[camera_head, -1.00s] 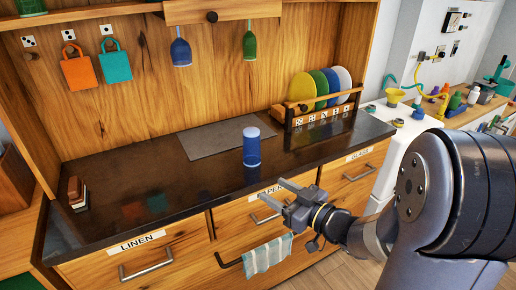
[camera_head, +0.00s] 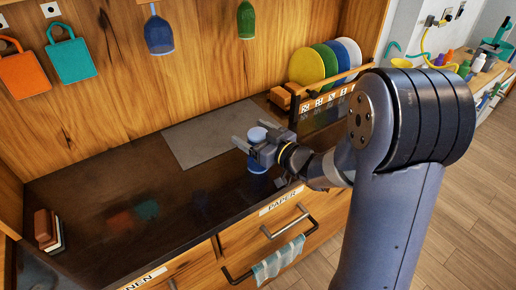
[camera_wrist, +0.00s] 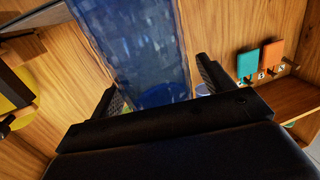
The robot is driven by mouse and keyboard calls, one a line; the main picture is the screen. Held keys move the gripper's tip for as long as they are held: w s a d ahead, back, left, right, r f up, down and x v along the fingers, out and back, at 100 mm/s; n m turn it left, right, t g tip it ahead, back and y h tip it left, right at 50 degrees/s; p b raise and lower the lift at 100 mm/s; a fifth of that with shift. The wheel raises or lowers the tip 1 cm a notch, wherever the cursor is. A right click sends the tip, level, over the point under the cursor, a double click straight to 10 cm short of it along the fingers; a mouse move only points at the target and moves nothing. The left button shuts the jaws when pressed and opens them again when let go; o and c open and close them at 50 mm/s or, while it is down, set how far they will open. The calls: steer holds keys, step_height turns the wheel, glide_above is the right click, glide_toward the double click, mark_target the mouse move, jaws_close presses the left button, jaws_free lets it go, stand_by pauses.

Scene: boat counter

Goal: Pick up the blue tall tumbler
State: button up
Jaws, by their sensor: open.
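The blue tall tumbler (camera_head: 258,163) stands upright on the dark counter (camera_head: 190,205), near its front edge above the drawer labelled PAPER. Its pale blue top (camera_head: 257,134) shows above my gripper, and its middle is hidden behind the gripper. My gripper (camera_head: 245,144) is open at the tumbler, with its fingers reaching out to either side of it. In the wrist view the tumbler (camera_wrist: 140,50) fills the upper middle, between the two dark fingers (camera_wrist: 160,88). I cannot tell whether either finger touches it.
A grey mat (camera_head: 212,133) lies behind the tumbler. A plate rack (camera_head: 325,98) with coloured plates stands to the right. Small book-like blocks (camera_head: 48,230) sit at the left end. A blue glass (camera_head: 158,34) and a green glass (camera_head: 246,20) hang above. The counter's left middle is clear.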

steer(key=shift+c, duration=0.5)
steer(key=c, duration=1.2)
steer(key=shift+o, duration=0.2)
steer(key=shift+r, duration=0.15)
step_height(320, 180, up, 10)
steer(key=shift+f+p, duration=0.1)
steer(key=shift+p, duration=0.4)
